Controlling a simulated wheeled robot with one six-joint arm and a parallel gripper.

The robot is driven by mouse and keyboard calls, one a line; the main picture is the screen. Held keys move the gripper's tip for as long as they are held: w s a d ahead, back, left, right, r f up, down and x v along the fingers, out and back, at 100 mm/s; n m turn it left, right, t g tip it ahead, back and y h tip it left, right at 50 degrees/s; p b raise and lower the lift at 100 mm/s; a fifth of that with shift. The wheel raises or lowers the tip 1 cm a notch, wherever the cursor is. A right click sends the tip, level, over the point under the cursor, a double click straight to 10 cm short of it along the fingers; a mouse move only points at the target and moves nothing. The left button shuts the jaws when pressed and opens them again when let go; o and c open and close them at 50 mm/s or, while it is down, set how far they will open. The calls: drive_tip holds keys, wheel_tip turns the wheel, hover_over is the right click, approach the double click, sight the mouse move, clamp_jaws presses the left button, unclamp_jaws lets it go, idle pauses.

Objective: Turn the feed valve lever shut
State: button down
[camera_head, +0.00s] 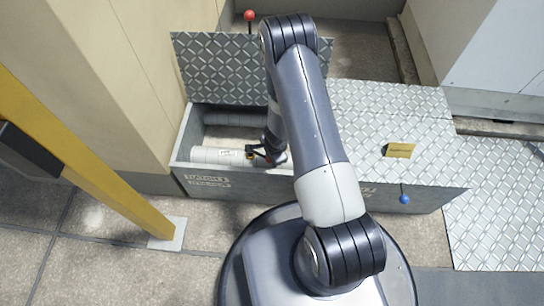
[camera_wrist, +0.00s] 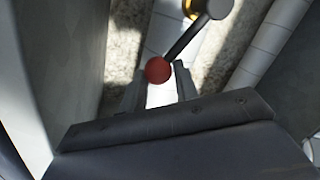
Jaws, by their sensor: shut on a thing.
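The feed valve lever is a dark rod with a red ball knob (camera_wrist: 158,70). In the wrist view the rod (camera_wrist: 180,42) runs up and right from the knob to a grey hub (camera_wrist: 215,6) beside a brass part (camera_wrist: 191,8). My gripper (camera_wrist: 159,84) has one finger on each side of the knob and is shut on the lever's knob end. In the head view the brass valve part (camera_head: 250,156) sits on a pale pipe (camera_head: 215,155) inside the open box. My gripper (camera_head: 272,150) reaches down into the box there, and my arm hides part of it.
The box's tread-plate lid (camera_head: 220,70) stands raised behind the opening. Closed tread plate (camera_head: 400,125) with a yellow tag (camera_head: 399,150) lies right. Another red-knobbed rod (camera_head: 249,15) stands behind the lid. A blue knob (camera_head: 404,199) is on the box front. A yellow post (camera_head: 85,150) stands left.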

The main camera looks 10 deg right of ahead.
drive_tip(key=c, duration=1.1)
unclamp_jaws()
drive_tip(key=shift+a, duration=0.15)
drive_tip(key=shift+r, duration=0.1)
drive_tip(key=r+p, duration=0.2)
drive_tip(key=r, duration=0.1)
drive_tip(key=s+r+p, duration=0.1)
drive_tip(key=r+p, duration=0.1)
drive_tip(key=r, duration=0.2)
drive_tip(key=s+r+p, duration=0.1)
drive_tip(key=r+p, duration=0.1)
drive_tip(key=r, duration=0.1)
drive_tip(key=shift+d+r, duration=0.25)
